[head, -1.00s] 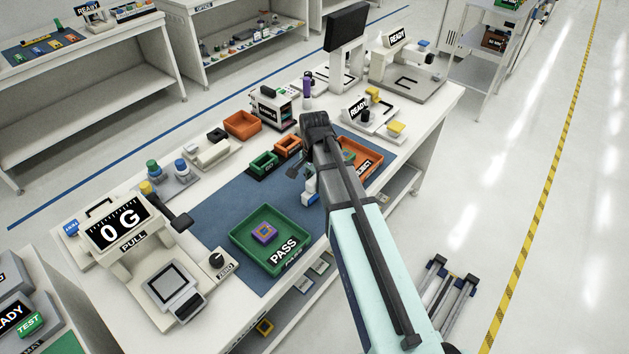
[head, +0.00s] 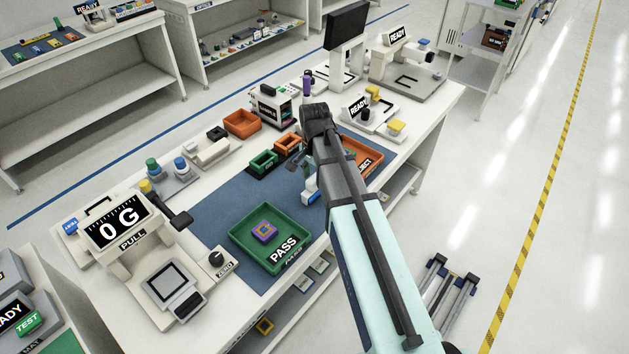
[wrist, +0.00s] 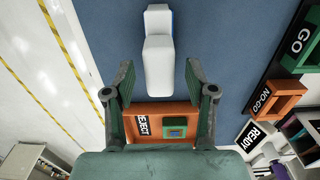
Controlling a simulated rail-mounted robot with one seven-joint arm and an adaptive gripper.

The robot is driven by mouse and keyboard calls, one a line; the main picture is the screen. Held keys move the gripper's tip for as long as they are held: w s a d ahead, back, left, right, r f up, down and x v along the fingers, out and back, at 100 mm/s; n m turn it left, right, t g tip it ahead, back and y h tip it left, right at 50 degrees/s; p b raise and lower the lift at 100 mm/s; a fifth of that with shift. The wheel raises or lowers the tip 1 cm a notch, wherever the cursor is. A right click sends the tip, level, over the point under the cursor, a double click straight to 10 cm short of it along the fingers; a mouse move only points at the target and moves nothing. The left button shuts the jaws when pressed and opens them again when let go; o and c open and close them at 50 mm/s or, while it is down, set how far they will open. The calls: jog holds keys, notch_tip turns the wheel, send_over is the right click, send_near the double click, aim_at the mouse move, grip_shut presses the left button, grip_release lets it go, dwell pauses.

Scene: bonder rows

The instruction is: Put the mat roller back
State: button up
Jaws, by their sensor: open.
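A white object with a blue side, which looks like the mat roller (wrist: 158,62), lies on the blue mat (wrist: 225,40). In the head view the white-and-blue roller (head: 311,190) shows just left of my arm, partly hidden by it. My gripper (wrist: 158,72) is open and empty above the mat. Its fingers stand to either side of the roller's near end in the wrist view, and I cannot tell the height left between them. In the head view my gripper (head: 304,170) is partly hidden by my own wrist.
An orange REJECT tray (wrist: 178,112) with a small part lies close by, under the gripper in the wrist view. A green PASS tray (head: 275,258) is at the mat's front. Small GO (head: 262,163) and NO-GO (head: 287,145) bins stand behind. A white stand (head: 207,150) sits at the back edge.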

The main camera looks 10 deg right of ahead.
notch_tip(320, 180, up, 10)
jog(key=b, duration=0.2)
